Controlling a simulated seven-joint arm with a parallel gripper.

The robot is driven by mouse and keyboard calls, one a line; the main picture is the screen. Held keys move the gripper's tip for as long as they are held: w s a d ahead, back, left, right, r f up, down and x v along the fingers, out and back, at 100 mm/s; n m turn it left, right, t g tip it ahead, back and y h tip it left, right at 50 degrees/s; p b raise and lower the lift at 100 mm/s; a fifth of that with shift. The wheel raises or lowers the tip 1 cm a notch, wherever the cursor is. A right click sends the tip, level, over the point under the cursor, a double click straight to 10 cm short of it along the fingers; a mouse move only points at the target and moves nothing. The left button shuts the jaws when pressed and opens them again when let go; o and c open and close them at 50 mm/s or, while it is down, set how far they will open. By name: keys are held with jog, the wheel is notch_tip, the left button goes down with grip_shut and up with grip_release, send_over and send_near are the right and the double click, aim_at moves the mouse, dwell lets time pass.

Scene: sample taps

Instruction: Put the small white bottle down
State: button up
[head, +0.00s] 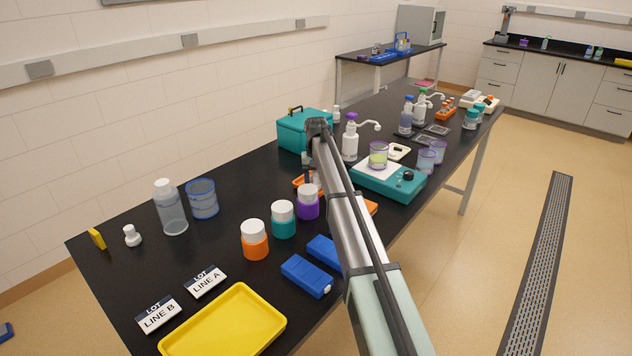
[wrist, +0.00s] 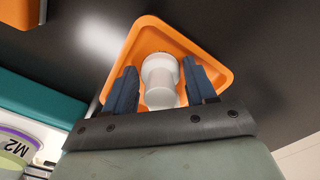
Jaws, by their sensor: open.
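The small white bottle (wrist: 161,80) is in the wrist view, inside an orange tray (wrist: 150,32). My gripper (wrist: 160,74) is open, with one dark blue finger on each side of the bottle. A narrow gap seems to show between each finger and the bottle; I cannot tell whether either touches. The bottle's base is hard to make out, but it appears to be within the tray. In the head view, part of the orange tray (head: 299,182) shows left of my arm, which hides most of that spot.
Purple (head: 307,203), teal (head: 283,221) and orange (head: 254,241) white-lidded jars stand in front of the tray. A teal box (head: 303,130) is behind it, and a white pump bottle (head: 350,142) and teal device (head: 388,183) are to the right.

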aim_at(316, 175)
notch_tip(316, 175, up, 12)
dwell(0.6)
jog(key=shift+r, duration=0.1)
